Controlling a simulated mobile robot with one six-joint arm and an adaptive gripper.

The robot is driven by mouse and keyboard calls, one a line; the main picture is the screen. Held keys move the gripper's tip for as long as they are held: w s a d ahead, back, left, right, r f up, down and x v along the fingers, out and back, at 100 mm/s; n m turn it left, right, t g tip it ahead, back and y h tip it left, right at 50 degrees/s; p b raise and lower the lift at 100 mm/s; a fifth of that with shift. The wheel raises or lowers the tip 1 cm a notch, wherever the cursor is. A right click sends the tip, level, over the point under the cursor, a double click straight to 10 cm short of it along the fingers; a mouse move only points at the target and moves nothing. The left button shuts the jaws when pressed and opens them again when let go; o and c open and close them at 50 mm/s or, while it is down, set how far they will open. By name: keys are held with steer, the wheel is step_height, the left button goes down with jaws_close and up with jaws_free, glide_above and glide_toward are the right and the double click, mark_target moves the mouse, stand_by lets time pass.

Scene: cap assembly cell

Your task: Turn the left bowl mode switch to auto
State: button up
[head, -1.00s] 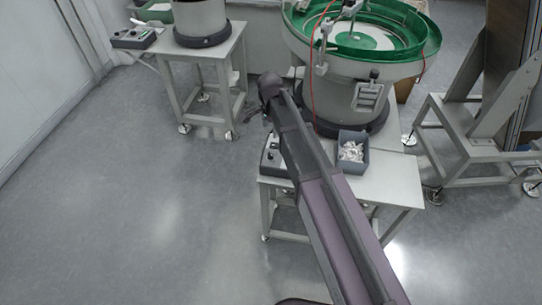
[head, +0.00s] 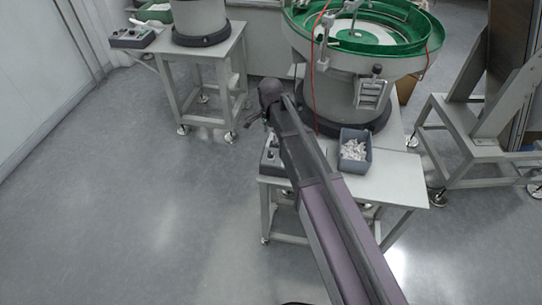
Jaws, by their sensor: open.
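Two control boxes are in the head view. One grey box with knobs (head: 133,38) sits on the left table, beside the left feeder bowl's drum (head: 200,18). The other box (head: 271,158) sits at the left edge of the nearer table, partly hidden by my arm. The mode switch and its setting are too small to make out on either box. My gripper (head: 252,118) shows as small dark fingers at the far end of my arm, above and left of the nearer box and apart from it. It is open, and nothing shows between the fingers.
A large green-rimmed feeder bowl (head: 362,30) stands on the nearer table (head: 390,185). A grey-blue bin of white parts (head: 354,165) sits near my arm. A green tray (head: 155,12) is at the back left. The floor (head: 120,210) at left is clear.

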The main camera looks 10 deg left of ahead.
mark_target(271, 152)
steer(key=shift+f+b, duration=4.65)
steer(key=shift+f, duration=0.25)
jaws_close()
